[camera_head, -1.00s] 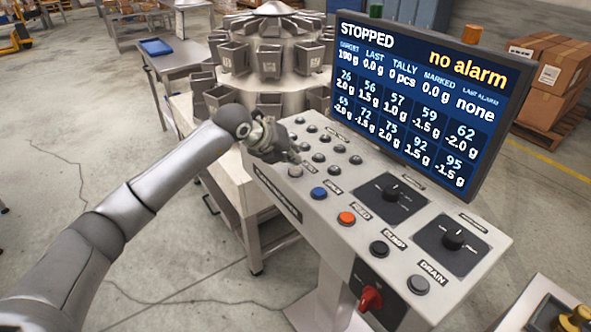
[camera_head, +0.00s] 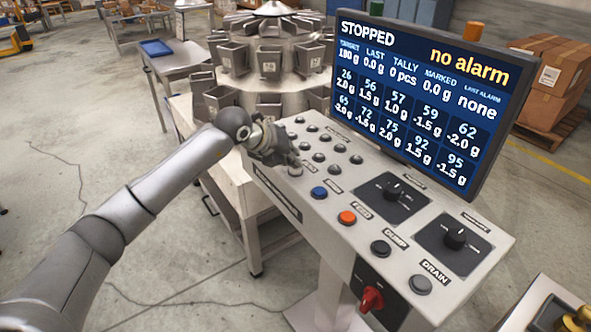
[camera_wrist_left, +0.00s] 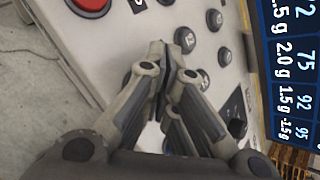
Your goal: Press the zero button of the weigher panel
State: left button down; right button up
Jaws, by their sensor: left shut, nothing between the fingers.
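The weigher panel (camera_head: 330,215) is a sloped light-grey console with a row of labelled buttons along its front edge. A pale button (camera_head: 295,171) sits at the left end of that row, beside the blue button; its label is partly covered and I cannot read it. My left gripper (camera_head: 297,163) is shut and empty, its fingertips low over the panel just behind the pale button; I cannot tell whether they touch anything. In the left wrist view the shut fingers (camera_wrist_left: 165,58) point at the panel near several dark round buttons (camera_wrist_left: 185,40). My right gripper is out of view.
A screen (camera_head: 420,95) reading STOPPED and no alarm stands behind the panel. Blue (camera_head: 319,193) and orange (camera_head: 347,217) buttons, two dark knobs and a red switch (camera_head: 371,299) are to the right. The weigher (camera_head: 270,60) with its hoppers stands behind.

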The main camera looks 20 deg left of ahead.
pick_arm(q)
jog(key=shift+f+b, duration=0.3)
jog(key=shift+f, duration=0.05)
jog(key=shift+r, duration=0.1)
dwell(0.4)
jog(key=shift+r+p, duration=0.5)
jog(key=shift+r, duration=0.3)
jog(key=shift+r+p, duration=1.35)
jog(key=shift+r, duration=1.15)
